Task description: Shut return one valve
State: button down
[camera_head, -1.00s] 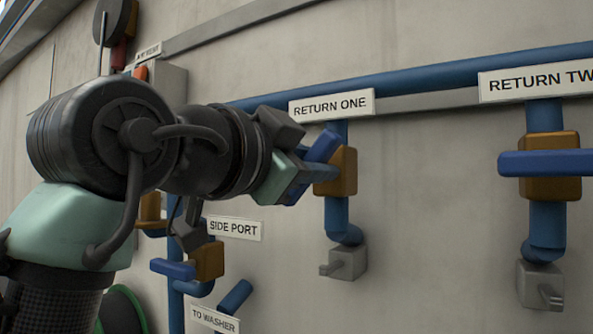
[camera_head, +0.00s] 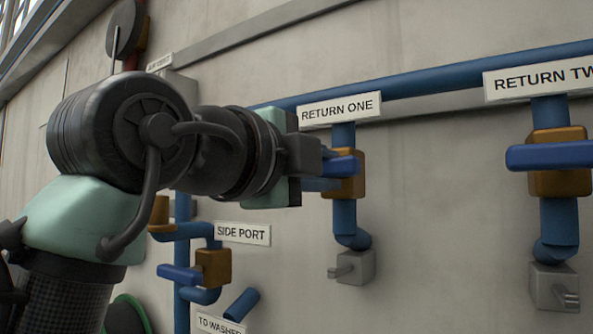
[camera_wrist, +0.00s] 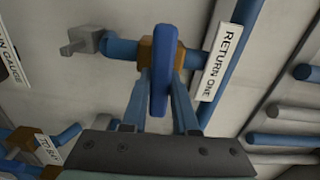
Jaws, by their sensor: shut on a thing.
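The return one valve has an ochre body (camera_head: 354,187) on a vertical blue pipe under the RETURN ONE label (camera_head: 340,109). Its blue lever handle (camera_head: 343,165) lies about level, across the pipe. In the wrist view the handle (camera_wrist: 160,70) stands crosswise to the pipe, in front of the ochre body (camera_wrist: 176,55). My gripper (camera_head: 322,177) is at this handle and shut on it. In the wrist view its two blue fingers (camera_wrist: 161,100) lie one on each side of the handle. My wrist hides part of the handle in the head view.
The return two valve (camera_head: 560,185), with a level blue handle (camera_head: 550,155), stands to the right. A side port valve (camera_head: 213,268) sits below my arm. Grey pipe fittings (camera_head: 355,267) stick out below. Bare wall (camera_head: 440,190) separates the two return valves.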

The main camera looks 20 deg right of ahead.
jog(key=shift+m, duration=0.4)
jog(key=c, duration=0.7)
grip_release()
jog(key=shift+f, duration=0.1)
jog(key=shift+b+v, duration=2.95)
jog(key=shift+v, duration=3.6)
jog(key=shift+d, duration=0.1)
